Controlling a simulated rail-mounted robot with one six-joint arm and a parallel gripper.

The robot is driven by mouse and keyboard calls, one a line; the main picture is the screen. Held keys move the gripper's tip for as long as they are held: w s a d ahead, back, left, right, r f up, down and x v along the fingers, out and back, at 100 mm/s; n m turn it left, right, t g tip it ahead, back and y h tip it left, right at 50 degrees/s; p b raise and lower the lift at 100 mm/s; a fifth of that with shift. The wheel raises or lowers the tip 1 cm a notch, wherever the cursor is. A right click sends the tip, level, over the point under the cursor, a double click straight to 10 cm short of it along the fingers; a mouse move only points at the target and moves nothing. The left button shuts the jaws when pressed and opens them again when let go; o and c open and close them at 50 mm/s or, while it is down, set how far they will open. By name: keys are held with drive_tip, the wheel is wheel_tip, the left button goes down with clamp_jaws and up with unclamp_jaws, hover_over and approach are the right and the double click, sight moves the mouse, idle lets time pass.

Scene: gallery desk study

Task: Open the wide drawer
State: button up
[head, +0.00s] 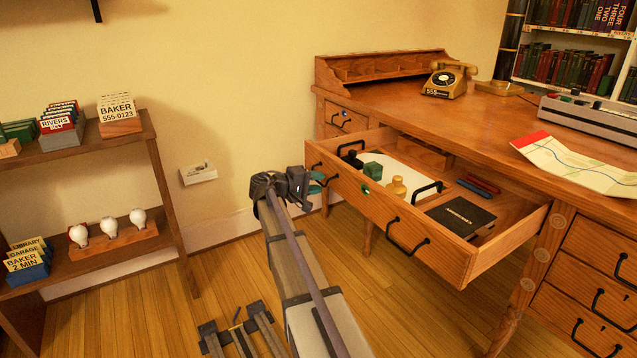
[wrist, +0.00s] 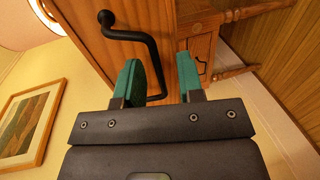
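The wide drawer (head: 432,243) in the wooden desk (head: 400,103) is pulled well out, its contents showing. Its front has two black bar handles; the right one (head: 407,238) is free. My gripper (head: 318,181) is at the left end of the drawer front, by the left handle. In the wrist view, my gripper (wrist: 160,78) has its green fingers apart. The left handle (wrist: 156,62) passes between them, nearer the left finger, which hides part of it. Whether a finger touches the handle I cannot tell.
A telephone (head: 447,80) and a map (head: 585,163) are on the desk. A shelf (head: 85,146) stands left.

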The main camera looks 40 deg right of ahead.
drive_tip(key=p+v, duration=0.1)
drive_tip(key=v, duration=0.8)
drive_tip(key=shift+a+p, duration=0.35)
drive_tip(key=shift+a, duration=0.05)
drive_tip(key=s+a+f+t+y+p, duration=0.1)
drive_tip(key=s+a+f+y, duration=0.35)
drive_tip(key=s+a, duration=0.35)
drive_tip(key=s+a+f+y, duration=0.3)
drive_tip(key=s+a+y, duration=0.35)
drive_tip(key=a, duration=0.35)
drive_tip(key=s+a+f+t+y+p, duration=0.1)
drive_tip(key=s+a+f+y, duration=0.35)
drive_tip(key=s+a, duration=0.4)
wheel_tip(320, 180, up, 39)
drive_tip(key=a+n+p, duration=0.1)
drive_tip(key=p, duration=3.7)
drive_tip(key=shift+w+a+f, duration=0.2)
drive_tip(key=shift+a, duration=0.2)
